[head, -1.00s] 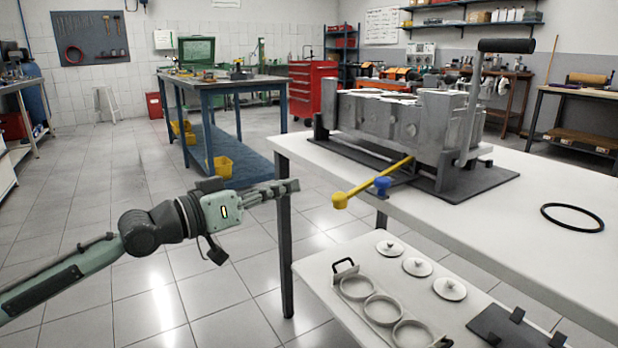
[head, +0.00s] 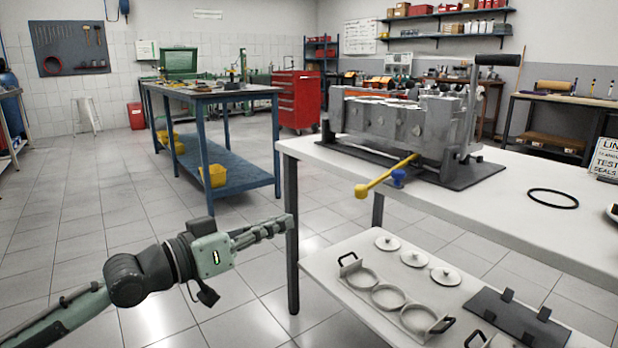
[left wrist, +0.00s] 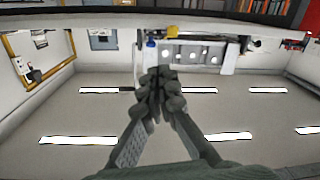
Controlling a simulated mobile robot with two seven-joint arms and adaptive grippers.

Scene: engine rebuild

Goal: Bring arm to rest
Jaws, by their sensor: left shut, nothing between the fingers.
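My left gripper (head: 262,233) reaches in from the lower left in the head view, over the open tiled floor. It is just left of the white table's front leg and apart from it. Its fingers are together and hold nothing. The closed fingers also show in the left wrist view (left wrist: 160,84), where the picture looks upside down or strongly tilted. My right arm and gripper are not in view.
An engine block (head: 405,122) in a fixture stands on the white table (head: 470,198), with a yellow-ended lever (head: 385,178) jutting past the edge. A lower shelf (head: 345,300) holds rings, lids and a dark holder. A black ring (head: 552,198) lies right.

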